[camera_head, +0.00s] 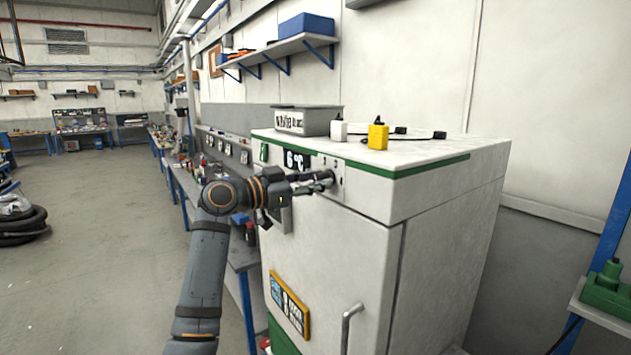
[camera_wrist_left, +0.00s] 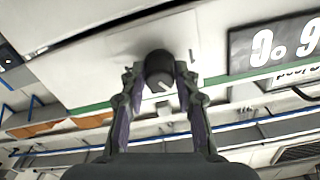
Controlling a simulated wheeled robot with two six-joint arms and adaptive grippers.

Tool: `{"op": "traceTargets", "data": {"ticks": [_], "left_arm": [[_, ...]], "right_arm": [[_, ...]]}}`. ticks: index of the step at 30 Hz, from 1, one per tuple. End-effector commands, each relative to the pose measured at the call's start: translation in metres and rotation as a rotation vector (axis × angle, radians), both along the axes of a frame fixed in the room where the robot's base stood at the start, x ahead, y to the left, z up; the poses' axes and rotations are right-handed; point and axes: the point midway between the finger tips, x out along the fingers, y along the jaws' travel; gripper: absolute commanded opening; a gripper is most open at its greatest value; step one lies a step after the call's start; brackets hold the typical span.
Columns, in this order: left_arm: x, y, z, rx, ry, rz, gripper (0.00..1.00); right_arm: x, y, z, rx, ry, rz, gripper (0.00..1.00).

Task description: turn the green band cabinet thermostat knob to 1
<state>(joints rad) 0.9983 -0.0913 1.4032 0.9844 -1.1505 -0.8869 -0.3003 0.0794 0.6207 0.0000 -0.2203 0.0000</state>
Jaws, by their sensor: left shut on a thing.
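The green band cabinet (camera_head: 352,245) is a tall white box with a green stripe (camera_head: 430,166) along its top edge. Its front panel carries a dark display (camera_head: 297,160) reading 6 °C. My left gripper (camera_head: 318,181) reaches the panel just right of the display, its fingers closed on the knob. In the left wrist view, the dark round thermostat knob (camera_wrist_left: 158,66) sits between the two fingertips, with a white pointer mark on its face. That view appears upside down, with the display (camera_wrist_left: 275,45) at the right. I cannot read the dial numbers around the knob.
A grey bin (camera_head: 305,121), a white charger (camera_head: 338,130) and a yellow charger (camera_head: 378,135) stand on the cabinet top, with black plugs behind. A door handle (camera_head: 347,325) sticks out below. A workbench runs behind at the left; the floor (camera_head: 105,230) there is open.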

Motion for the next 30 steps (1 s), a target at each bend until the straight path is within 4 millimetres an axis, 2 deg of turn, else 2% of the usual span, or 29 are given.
{"op": "traceTargets", "data": {"ticks": [11, 30], "left_arm": [[-0.0002, 0.0002, 0.0003, -0.083, 0.111, 0.000, 0.00], [0.0001, 0.0006, 0.0024, -0.426, 0.581, 0.001, 0.00]], "right_arm": [[-0.0001, 0.0000, -0.0047, 0.000, 0.000, 0.000, 0.40], [-0.0003, 0.0000, -0.0050, 0.000, 0.000, 0.000, 0.40]]}}
